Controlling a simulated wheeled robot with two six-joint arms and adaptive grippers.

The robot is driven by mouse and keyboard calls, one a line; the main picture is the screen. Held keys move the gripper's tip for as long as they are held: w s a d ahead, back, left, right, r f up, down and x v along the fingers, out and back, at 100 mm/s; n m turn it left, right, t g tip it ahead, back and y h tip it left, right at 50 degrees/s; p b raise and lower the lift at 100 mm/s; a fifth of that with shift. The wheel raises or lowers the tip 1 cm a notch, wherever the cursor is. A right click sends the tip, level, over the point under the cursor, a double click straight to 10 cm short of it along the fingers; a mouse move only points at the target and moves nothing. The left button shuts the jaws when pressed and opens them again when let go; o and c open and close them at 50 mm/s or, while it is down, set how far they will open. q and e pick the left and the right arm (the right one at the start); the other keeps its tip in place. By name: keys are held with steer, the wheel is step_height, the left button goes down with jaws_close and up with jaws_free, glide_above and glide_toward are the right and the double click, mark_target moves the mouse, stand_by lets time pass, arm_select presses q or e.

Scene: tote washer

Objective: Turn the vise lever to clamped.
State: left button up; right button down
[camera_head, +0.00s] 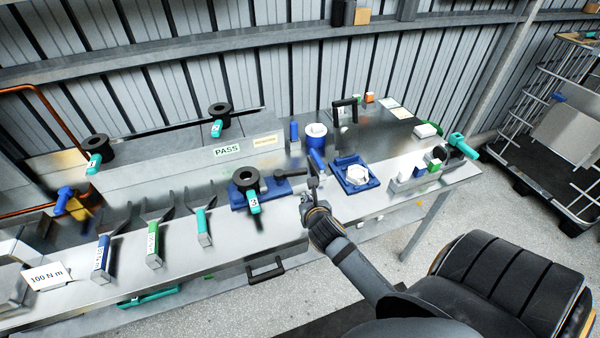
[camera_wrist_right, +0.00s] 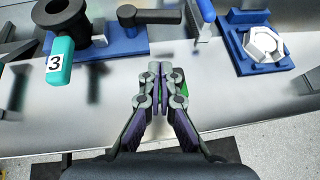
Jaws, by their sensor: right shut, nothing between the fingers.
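A blue-handled lever (camera_head: 316,160) stands at the middle of the steel bench, between a blue base (camera_head: 281,188) and a blue fixture (camera_head: 371,184) holding a white hex part (camera_head: 355,175). I take it for the vise lever. It also shows at the top of the right wrist view (camera_wrist_right: 206,11), on a grey post. I cannot tell which jaws it works. My right gripper (camera_head: 306,197) is shut and empty, just in front of the lever and apart from it. Its closed fingertips (camera_wrist_right: 160,68) show in the wrist view. My left gripper is out of view.
A black ring with teal tag 3 (camera_head: 254,201) sits on the blue base, left of my right gripper. Several coloured-handled tools, such as a green one (camera_head: 153,242), lie further left. A white-and-blue cylinder (camera_head: 315,138) stands behind the lever.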

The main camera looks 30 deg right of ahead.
mark_target(291, 173)
steer(key=p+x, duration=0.1)
steer(key=x, duration=0.8)
steer(key=shift+r, duration=0.1)
steer(key=w, duration=0.1)
steer(key=w+d+p, duration=0.1)
steer(key=w, duration=0.1)
steer(key=shift+w+d, duration=0.1)
steer(key=shift+w, duration=0.05)
steer(key=shift+w+d+f, duration=0.25)
steer(key=shift+w, duration=0.2)
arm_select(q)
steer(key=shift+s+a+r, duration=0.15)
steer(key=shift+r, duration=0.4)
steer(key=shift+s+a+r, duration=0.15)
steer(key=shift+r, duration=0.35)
